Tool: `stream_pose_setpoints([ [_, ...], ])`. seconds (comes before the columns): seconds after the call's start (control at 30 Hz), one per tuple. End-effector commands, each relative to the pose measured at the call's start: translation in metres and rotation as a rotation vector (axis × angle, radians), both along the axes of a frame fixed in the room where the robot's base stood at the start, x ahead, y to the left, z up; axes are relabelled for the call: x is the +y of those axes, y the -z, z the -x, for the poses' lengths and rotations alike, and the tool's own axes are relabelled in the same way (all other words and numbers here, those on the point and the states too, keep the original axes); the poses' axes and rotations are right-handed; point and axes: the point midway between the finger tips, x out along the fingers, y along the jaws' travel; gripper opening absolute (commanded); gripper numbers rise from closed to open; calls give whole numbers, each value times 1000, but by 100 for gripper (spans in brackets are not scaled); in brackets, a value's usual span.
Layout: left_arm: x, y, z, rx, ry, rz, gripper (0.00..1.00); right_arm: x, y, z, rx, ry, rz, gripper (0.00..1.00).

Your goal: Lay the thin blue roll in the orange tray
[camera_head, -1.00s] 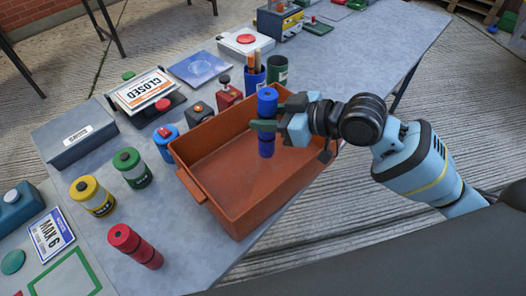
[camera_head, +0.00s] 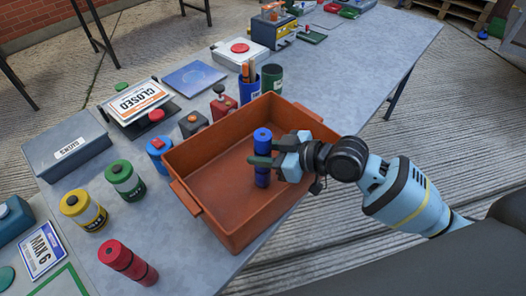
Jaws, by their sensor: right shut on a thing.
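The thin blue roll (camera_head: 262,177) stands upright in the jaws of my right gripper (camera_head: 266,160). The gripper is shut on it around its middle, with its top and lower end showing. The roll is over the inside of the orange tray (camera_head: 205,193), toward the tray's right side. Its lower end appears low within the tray; I cannot tell whether it touches the floor. The tray floor shows bare otherwise. My left gripper is not in view.

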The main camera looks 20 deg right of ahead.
Motion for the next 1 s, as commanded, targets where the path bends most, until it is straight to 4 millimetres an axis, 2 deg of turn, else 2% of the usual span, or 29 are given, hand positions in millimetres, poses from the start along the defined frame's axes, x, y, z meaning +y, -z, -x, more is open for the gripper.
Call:
stream_pose_setpoints([
  [0.23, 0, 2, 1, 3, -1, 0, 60, 0, 4, 0, 0, 0, 0, 9],
  [0.27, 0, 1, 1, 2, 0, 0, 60, 0, 4, 0, 1, 0, 1, 39],
  [0.4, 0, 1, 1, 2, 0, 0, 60, 0, 3, 0, 0, 0, 0, 57],
  [0.77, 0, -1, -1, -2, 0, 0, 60, 0, -2, 0, -1, 0, 0, 57],
  [1.0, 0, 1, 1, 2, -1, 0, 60, -23, -12, 20, 1, -1, 4, 57],
])
